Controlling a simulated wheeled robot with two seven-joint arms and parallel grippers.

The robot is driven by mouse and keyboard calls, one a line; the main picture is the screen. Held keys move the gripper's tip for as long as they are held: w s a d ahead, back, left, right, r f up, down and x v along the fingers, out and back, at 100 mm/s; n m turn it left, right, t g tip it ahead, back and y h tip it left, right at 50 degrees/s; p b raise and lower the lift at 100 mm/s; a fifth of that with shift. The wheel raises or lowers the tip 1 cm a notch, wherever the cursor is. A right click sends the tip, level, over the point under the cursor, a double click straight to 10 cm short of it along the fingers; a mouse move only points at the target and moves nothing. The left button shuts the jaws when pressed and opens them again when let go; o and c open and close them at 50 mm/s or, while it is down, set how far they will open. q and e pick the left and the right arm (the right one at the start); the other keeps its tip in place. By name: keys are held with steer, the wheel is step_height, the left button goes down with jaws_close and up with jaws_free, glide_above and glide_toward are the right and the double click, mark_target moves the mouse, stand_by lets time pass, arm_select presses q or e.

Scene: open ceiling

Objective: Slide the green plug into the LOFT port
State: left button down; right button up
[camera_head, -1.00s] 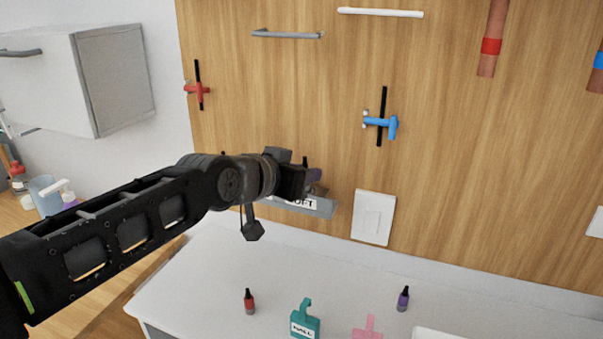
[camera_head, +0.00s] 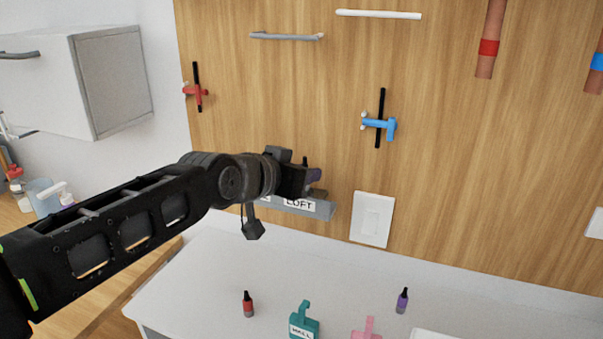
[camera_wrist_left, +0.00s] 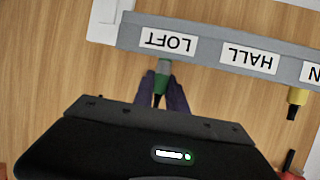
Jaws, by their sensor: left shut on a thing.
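The grey port strip (camera_head: 322,210) is on the wooden wall panel, with the LOFT label (camera_head: 299,203) near its right end. In the left wrist view the strip (camera_wrist_left: 205,53) appears upside down, with LOFT (camera_wrist_left: 167,41) beside HALL (camera_wrist_left: 248,59). My left gripper (camera_head: 314,182) is just above the strip. Its purplish fingers (camera_wrist_left: 172,97) are shut on the green plug (camera_wrist_left: 161,83). The plug's grey end meets the strip's edge in line with the LOFT label; I cannot tell how far in it is. My right gripper is not in view.
A yellow plug (camera_wrist_left: 297,97) sits at another port of the strip. A white switch plate (camera_head: 372,219) is right of the strip.

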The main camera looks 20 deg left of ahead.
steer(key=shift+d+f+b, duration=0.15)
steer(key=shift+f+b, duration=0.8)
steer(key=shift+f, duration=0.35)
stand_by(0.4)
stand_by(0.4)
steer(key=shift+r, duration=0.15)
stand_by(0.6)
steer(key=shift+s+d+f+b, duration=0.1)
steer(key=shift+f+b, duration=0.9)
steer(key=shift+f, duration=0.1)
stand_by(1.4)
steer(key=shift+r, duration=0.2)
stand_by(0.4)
